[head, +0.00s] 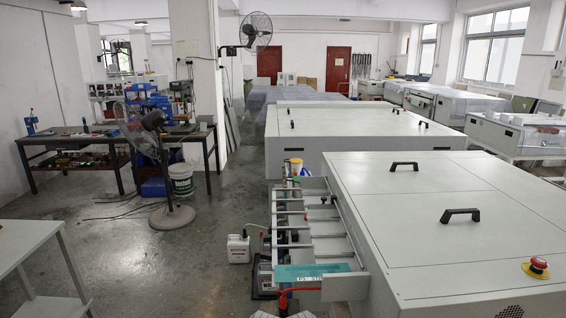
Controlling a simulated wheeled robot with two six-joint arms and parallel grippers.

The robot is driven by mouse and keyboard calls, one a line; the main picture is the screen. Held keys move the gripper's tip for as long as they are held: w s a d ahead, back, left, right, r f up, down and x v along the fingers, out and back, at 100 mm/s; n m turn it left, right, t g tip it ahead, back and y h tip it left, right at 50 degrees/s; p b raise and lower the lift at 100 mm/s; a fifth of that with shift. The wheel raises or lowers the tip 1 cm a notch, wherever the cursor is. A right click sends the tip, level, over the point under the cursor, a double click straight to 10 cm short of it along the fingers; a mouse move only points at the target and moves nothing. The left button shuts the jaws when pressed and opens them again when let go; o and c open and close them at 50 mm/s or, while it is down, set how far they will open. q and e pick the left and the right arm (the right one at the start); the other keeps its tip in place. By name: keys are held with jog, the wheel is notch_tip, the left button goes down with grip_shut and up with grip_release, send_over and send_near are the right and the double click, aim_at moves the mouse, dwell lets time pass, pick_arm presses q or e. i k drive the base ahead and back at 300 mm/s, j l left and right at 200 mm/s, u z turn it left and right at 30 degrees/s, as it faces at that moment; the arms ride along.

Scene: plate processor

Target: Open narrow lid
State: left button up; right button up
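A large pale grey plate processor (385,212) stands at the right front, with a flat top divided by thin seams into panels. One black handle (404,165) sits on the far part of the top, and a second black handle (460,214) sits nearer. Both panels lie flat and look closed. I cannot tell for certain which panel is the narrow lid. Neither of my grippers is in view, and nothing touches the handles.
A red emergency stop button (538,267) is on the processor's right side. An open roller frame (305,230) juts from its left, with a white jug (238,248) beside it. A grey table (30,245) stands at left. Open floor (165,265) lies between.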

aim_at(547, 200)
jog(key=l, duration=1)
jog(key=k+l+u, duration=0.1)
jog(key=l, duration=0.95)
jog(key=k+l+u, duration=0.1)
jog(key=l, duration=1.6)
jog(key=l+u, duration=0.1)
jog(key=l, duration=0.6)
jog(key=k+l, duration=0.15)
jog(key=l, duration=0.55)
jog(key=l+u, duration=0.1)
jog(key=l, duration=0.6)
jog(key=k+l, duration=0.1)
jog(key=l, duration=0.55)
jog(key=k+l+u, duration=0.15)
jog(key=l, duration=0.55)
jog(key=i+l, duration=0.15)
jog(key=l, duration=0.15)
jog(key=i+l, duration=0.1)
jog(key=l, duration=0.2)
jog(key=i+l, duration=0.15)
jog(key=l, duration=0.15)
jog(key=k, duration=0.6)
jog(key=u, duration=1.5)
